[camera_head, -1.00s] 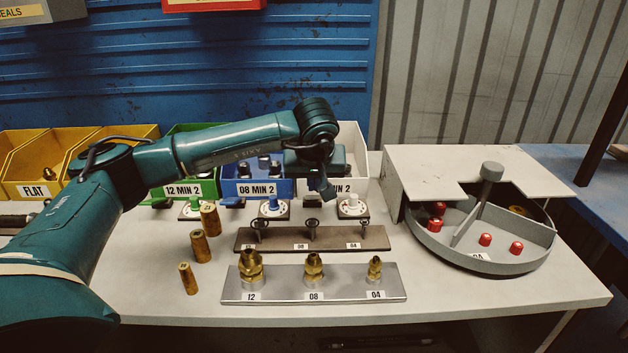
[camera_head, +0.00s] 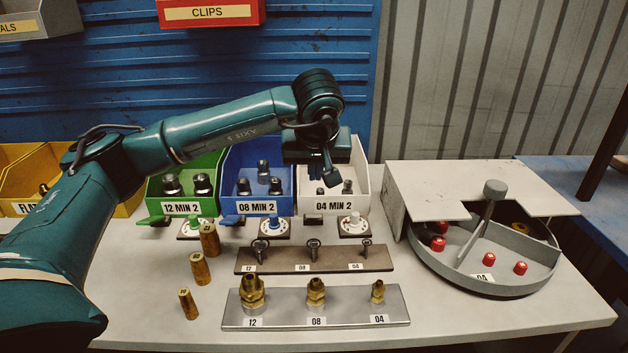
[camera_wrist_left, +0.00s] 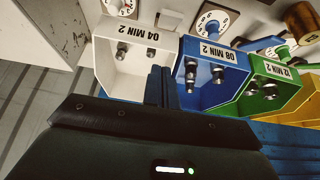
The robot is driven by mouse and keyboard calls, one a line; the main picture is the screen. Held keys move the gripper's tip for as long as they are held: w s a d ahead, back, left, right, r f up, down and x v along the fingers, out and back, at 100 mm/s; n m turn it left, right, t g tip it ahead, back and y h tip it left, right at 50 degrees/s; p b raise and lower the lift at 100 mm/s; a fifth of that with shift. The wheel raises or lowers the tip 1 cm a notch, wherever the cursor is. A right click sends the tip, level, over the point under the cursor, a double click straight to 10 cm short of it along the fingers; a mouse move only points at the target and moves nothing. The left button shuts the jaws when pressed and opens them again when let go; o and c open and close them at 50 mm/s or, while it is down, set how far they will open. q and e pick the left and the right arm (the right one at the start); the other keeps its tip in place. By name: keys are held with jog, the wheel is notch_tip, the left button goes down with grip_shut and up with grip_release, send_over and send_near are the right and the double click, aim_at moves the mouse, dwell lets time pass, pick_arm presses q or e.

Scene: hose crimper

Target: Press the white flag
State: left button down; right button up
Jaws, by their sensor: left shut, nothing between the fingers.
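The white flag (camera_wrist_left: 168,20) shows as a pale tab in front of the white bin in the left wrist view. In the head view it blends into the pale bench; only a dark block (camera_head: 313,220) stands out there, below the label 04 MIN 2. My right gripper is not in view.
Blue (camera_head: 232,220) and green (camera_head: 152,220) flags sit to the left. Dials (camera_head: 354,224) stand near the flags. A brown pin rack (camera_head: 310,266), a metal fitting plate (camera_head: 350,305) and brass cylinders (camera_head: 188,303) are in front. A grey round tray (camera_head: 480,285) is at the right.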

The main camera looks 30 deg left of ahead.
pick_arm(q)
jog(key=v, duration=0.4)
jog(key=shift+s+d+f, duration=0.1)
jog(key=shift+s+d, duration=0.15)
jog(key=shift+s, duration=0.05)
